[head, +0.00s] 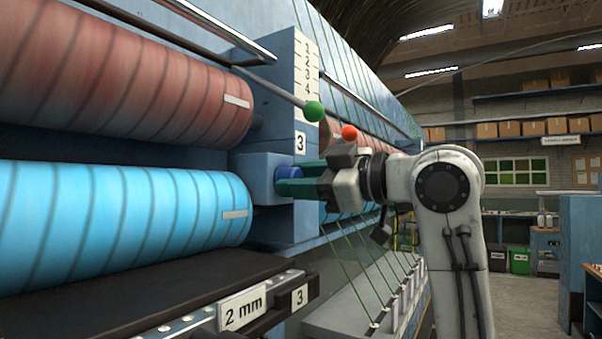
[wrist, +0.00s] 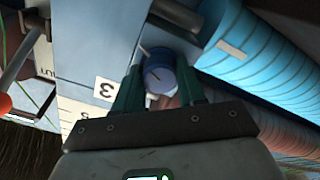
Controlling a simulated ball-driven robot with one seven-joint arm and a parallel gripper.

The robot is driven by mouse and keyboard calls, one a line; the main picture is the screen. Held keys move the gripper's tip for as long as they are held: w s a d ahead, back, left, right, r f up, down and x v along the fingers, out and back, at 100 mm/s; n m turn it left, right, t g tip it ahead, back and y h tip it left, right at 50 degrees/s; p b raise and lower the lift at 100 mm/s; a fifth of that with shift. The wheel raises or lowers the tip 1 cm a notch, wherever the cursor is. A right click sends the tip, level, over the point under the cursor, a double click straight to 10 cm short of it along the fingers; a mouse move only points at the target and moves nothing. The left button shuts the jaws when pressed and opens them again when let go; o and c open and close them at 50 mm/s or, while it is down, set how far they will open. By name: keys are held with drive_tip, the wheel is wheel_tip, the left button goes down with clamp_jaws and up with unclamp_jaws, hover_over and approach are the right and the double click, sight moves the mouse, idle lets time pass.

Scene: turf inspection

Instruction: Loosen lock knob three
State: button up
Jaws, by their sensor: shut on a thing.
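A blue lock knob (head: 289,172) sits on the blue bearing block beside the label 3 (head: 300,143). In the wrist view the knob (wrist: 160,72) shows a pale line on its face, and the label 3 (wrist: 106,88) is left of it. My gripper (head: 292,180) reaches it from the right, with green fingers on either side of the knob. In the wrist view my gripper (wrist: 158,90) is shut on the knob. Parts of the knob's sides are hidden by the fingers.
A green ball-ended lever (head: 313,111) is just above my gripper, and a red ball (head: 349,132) is close above the wrist. Blue roller (head: 120,203) and red roller (head: 120,75) lie left. Open floor (head: 520,300) lies right.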

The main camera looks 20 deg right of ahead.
drive_tip(key=m, duration=0.3)
drive_tip(key=shift+r+p, duration=0.35)
drive_tip(key=shift+p, duration=0.05)
drive_tip(key=shift+m+p, duration=0.3)
drive_tip(key=shift+m, duration=1.5)
drive_tip(key=o, duration=0.8)
drive_tip(key=shift+f, duration=0.1)
drive_tip(key=shift+o, duration=1.4)
drive_tip(key=shift+f, duration=0.15)
drive_tip(key=b+v, duration=0.3)
drive_tip(key=v, duration=0.8)
drive_tip(key=shift+b, duration=0.4)
drive_tip(key=shift+w, duration=0.1)
